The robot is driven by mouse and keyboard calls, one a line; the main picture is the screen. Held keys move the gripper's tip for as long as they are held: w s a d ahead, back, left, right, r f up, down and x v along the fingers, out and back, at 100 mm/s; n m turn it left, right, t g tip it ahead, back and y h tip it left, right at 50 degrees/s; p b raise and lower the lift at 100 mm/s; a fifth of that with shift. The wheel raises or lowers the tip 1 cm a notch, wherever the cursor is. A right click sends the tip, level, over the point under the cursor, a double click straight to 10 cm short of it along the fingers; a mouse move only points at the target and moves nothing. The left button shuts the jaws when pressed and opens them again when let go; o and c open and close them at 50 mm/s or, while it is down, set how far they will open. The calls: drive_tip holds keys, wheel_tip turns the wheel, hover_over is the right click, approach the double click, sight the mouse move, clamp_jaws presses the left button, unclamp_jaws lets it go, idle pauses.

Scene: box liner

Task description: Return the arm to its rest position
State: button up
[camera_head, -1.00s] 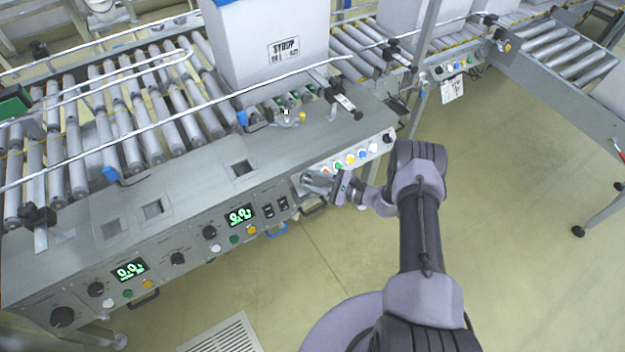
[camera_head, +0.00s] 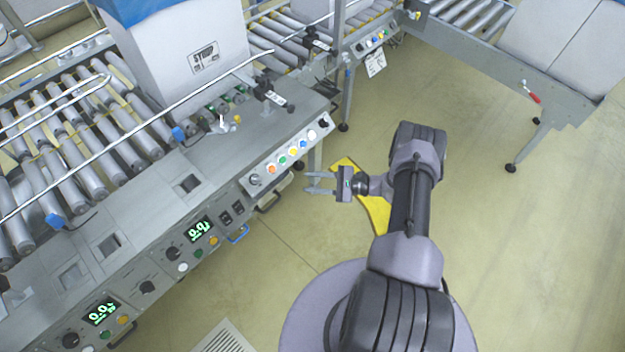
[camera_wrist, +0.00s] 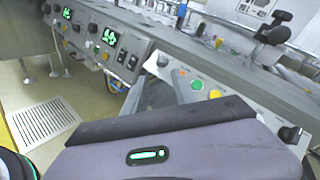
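My gripper (camera_head: 318,183) is in front of the control panel, over the floor, with its two fingers apart and nothing between them. It points left in the head view, clear of the machine's front. My arm reaches up from my base at the lower right and is bent at the elbow.
The conveyor machine (camera_head: 150,215) runs along the left with displays, knobs and handles. A large carton (camera_head: 185,60) stands on its rollers. A yellow floor marking (camera_head: 372,205) lies below my gripper. A second conveyor frame (camera_head: 480,70) stands at the upper right. The floor (camera_head: 490,250) at right is open.

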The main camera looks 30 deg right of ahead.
idle(0.3)
drive_tip(key=a+r+n+g+h, duration=0.1)
drive_tip(key=a+r+n+g, duration=0.25)
drive_tip(key=r, duration=0.65)
drive_tip(key=a+r+n+g+h, duration=0.1)
drive_tip(key=a+r+n+g, duration=0.2)
drive_tip(key=r, duration=0.6)
drive_tip(key=a+r+n+g+h, duration=0.1)
drive_tip(key=a+r+n+g, duration=0.3)
drive_tip(key=r, duration=0.6)
drive_tip(key=s+a+r+n+t+h, duration=0.2)
drive_tip(key=s+r, duration=0.5)
drive_tip(key=s, duration=0.4)
drive_tip(key=s+a+r+n+t+h, duration=0.3)
drive_tip(key=s+a+r+t+h, duration=0.1)
drive_tip(key=s, duration=0.7)
wheel_tip(320, 180, up, 3)
drive_tip(key=shift+s+a+f+h, duration=0.15)
drive_tip(key=shift+s+a+h, duration=0.05)
drive_tip(key=shift+a+h, duration=0.65)
